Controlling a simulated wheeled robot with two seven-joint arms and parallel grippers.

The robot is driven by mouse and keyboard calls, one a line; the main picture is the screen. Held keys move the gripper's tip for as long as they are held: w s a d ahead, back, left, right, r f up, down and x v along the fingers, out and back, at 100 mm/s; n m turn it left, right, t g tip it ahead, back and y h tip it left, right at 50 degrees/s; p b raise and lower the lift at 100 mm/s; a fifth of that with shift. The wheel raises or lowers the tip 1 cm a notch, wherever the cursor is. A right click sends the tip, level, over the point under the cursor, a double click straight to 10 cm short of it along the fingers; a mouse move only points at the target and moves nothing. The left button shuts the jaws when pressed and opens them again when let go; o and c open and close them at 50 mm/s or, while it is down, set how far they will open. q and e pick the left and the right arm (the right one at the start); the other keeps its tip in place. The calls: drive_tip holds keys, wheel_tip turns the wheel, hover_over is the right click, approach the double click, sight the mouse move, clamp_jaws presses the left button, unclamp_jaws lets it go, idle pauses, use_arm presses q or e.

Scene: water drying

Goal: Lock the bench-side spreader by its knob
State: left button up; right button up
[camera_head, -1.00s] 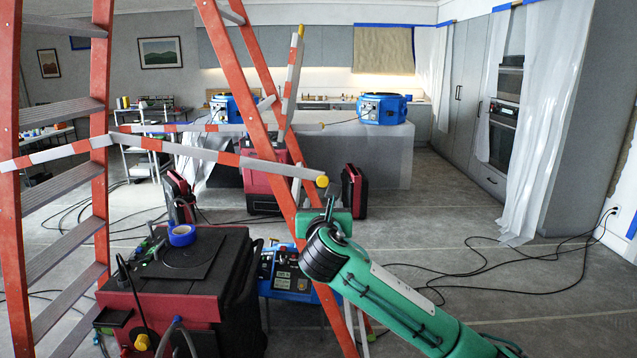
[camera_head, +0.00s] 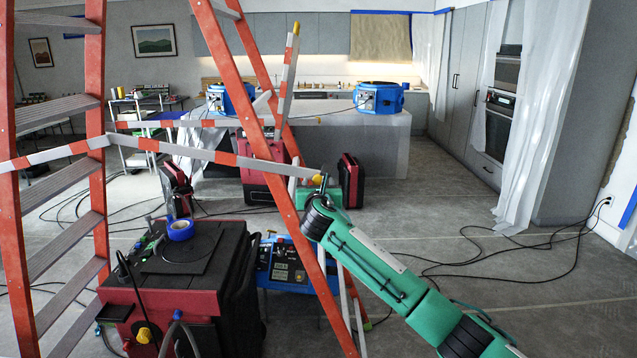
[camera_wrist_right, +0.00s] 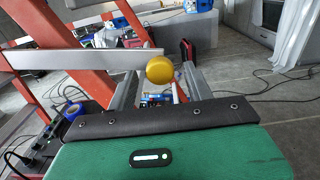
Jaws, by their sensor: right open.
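A red ladder (camera_head: 235,135) stands open at the left. Its near red-and-white striped spreader bar (camera_head: 215,157) runs to a round yellow knob (camera_head: 317,179) at its right end. A second striped bar (camera_head: 288,75) stands steeply, with a yellow knob (camera_head: 296,27) on top. My right gripper (camera_head: 322,184) is at the near bar's knob. In the right wrist view, this knob (camera_wrist_right: 160,70) shows between my open fingers (camera_wrist_right: 160,88); I cannot tell whether they touch it. My left gripper is not in view.
A red-and-black case (camera_head: 180,275) with blue tape (camera_head: 181,229) stands by the ladder. A blue instrument box (camera_head: 283,268) is behind the ladder's right leg. Blue machines (camera_head: 379,98) sit on the grey bench (camera_head: 370,145). Black cables (camera_head: 500,262) lie on the floor at right.

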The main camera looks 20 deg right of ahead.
drive_tip(key=shift+w, duration=0.1)
drive_tip(key=shift+c, duration=0.6)
clamp_jaws()
drive_tip(key=r+n+p, duration=0.1)
drive_tip(key=p, duration=0.1)
drive_tip(key=r+p, duration=0.1)
drive_tip(key=p, duration=0.1)
drive_tip(key=r+n+p, duration=0.1)
drive_tip(key=p, duration=0.2)
drive_tip(key=shift+d+r+n, duration=0.25)
drive_tip(key=shift+r+n, duration=0.05)
drive_tip(key=shift+r, duration=0.1)
drive_tip(key=shift+o, duration=0.6)
unclamp_jaws()
drive_tip(key=shift+f, duration=0.1)
